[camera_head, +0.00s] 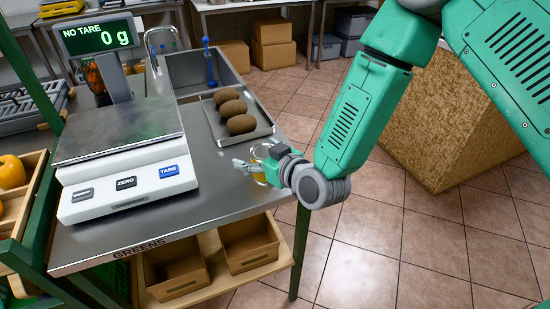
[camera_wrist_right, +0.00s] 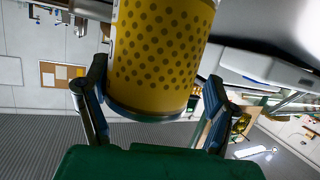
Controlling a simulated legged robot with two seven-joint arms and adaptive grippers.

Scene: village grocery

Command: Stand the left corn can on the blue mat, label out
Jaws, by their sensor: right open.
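A yellow can with brown dots (camera_wrist_right: 160,50) fills the top middle of the right wrist view. Its lower rim is silver. In the head view only a small yellow part of it (camera_head: 260,177) shows at the table's right edge, mostly hidden by my right gripper (camera_head: 254,163). In the wrist view my right gripper (camera_wrist_right: 158,90) is open, with one finger on each side of the can. Whether a finger touches it I cannot tell. I cannot tell whether this is the left corn can, and I see no second can and no blue mat. My left gripper is out of view.
A scale (camera_head: 125,160) reading 0 g covers the left of the steel table (camera_head: 215,205). A tray (camera_head: 262,128) with several brown oval items stands behind my right gripper, before a sink (camera_head: 200,75). Boxes (camera_head: 250,240) sit on the shelf below.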

